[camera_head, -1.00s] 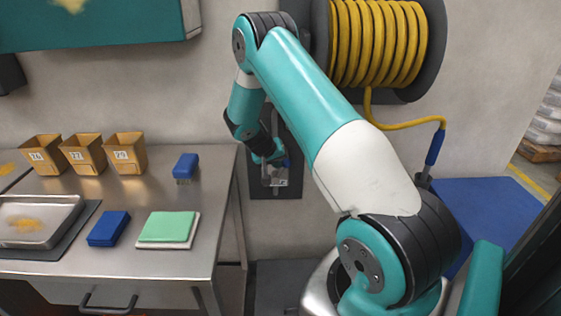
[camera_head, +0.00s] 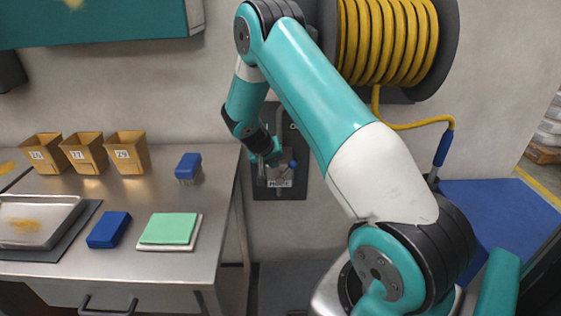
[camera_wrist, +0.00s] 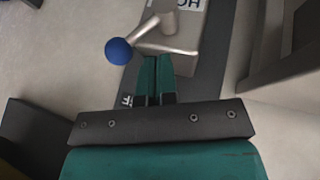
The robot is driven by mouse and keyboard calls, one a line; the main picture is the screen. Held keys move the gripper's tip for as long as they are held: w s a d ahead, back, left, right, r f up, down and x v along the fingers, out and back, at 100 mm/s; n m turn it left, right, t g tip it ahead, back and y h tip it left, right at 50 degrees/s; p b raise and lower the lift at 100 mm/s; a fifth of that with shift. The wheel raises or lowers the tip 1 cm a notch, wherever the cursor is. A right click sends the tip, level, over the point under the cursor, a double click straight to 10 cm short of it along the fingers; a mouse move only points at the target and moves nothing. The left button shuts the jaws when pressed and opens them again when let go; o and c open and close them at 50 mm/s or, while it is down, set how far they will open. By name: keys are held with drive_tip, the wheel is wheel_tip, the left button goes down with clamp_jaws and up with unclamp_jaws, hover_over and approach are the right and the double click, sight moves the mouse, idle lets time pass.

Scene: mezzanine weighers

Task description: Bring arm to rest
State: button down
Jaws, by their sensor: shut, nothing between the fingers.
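My gripper (camera_wrist: 154,62) is shut and empty, its two green fingers side by side in the wrist view. Its tips point at a metal fitting (camera_wrist: 172,44) with a lever ending in a blue ball (camera_wrist: 119,51). The ball lies just left of the tips. I cannot tell whether the fingers touch the fitting. In the head view my arm reaches up, over and down toward the wall, and the blue ball (camera_head: 292,164) shows beside my gripper. The fingertips are hard to make out there. The fitting sits on a dark wall plate (camera_head: 290,190) with a partly hidden label.
A steel bench (camera_head: 105,225) at left holds several things, including cardboard bins (camera_head: 84,153), blue blocks (camera_head: 109,230), a green pad (camera_head: 170,228) and a tray (camera_head: 62,210). A yellow hose reel (camera_head: 390,40) hangs behind my arm. A blue mat (camera_head: 495,205) lies at right.

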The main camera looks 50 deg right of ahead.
drive_tip(key=b+v, duration=0.2)
drive_tip(key=v, duration=0.8)
drive_tip(key=shift+r, duration=0.2)
